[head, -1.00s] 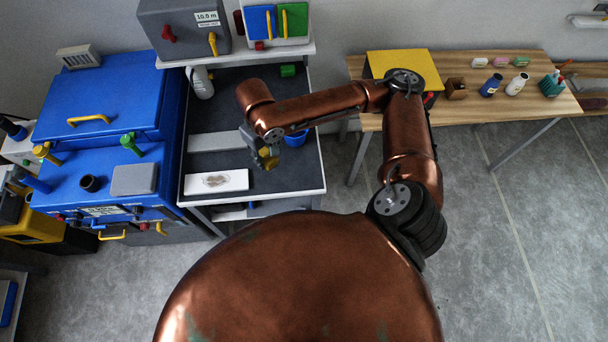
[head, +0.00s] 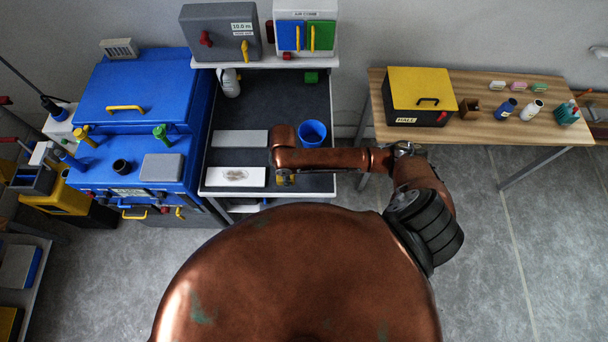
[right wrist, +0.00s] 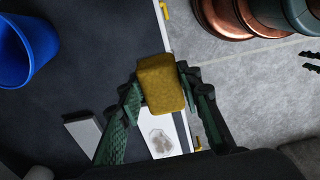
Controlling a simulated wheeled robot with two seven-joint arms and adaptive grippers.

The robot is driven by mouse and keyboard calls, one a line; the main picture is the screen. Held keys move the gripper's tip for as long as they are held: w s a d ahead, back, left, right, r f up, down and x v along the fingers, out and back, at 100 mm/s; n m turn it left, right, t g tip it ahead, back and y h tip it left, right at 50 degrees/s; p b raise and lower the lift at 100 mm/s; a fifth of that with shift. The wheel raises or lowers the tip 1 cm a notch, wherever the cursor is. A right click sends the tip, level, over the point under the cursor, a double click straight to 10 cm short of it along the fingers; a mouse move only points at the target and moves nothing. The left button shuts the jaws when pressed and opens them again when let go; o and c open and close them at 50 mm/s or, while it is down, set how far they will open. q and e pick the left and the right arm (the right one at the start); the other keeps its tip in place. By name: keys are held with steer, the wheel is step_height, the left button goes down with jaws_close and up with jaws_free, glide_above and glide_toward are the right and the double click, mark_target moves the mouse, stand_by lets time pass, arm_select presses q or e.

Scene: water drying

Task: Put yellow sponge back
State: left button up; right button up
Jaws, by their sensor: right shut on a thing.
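The yellow sponge (right wrist: 162,83) is between the fingers of my right gripper (right wrist: 166,92) in the right wrist view. The fingers are shut on its two sides. In the head view the right gripper (head: 285,179) is low over the front edge of the dark bench, just right of a white plate with a grey stain (head: 237,178). The sponge is mostly hidden there by my arm. In the right wrist view the stained plate (right wrist: 160,137) is partly covered by the sponge.
A blue cup (head: 311,133) stands on the dark bench behind my right arm. A plain pale plate (head: 240,138) and a small green block (head: 311,77) are farther back. A wooden table (head: 480,134) at right carries a yellow-lidded box (head: 418,88) and several small bottles and blocks.

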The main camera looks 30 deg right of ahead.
glide_above(304, 179)
step_height(304, 179, down, 7)
steer(key=shift+a+r, duration=0.15)
steer(key=shift+f, duration=1.7)
steer(key=shift+f, duration=0.2)
steer(key=o, duration=1)
steer(key=shift+r, duration=0.15)
step_height(304, 179, up, 12)
steer(key=shift+r+p, duration=0.1)
steer(key=shift+p, duration=0.2)
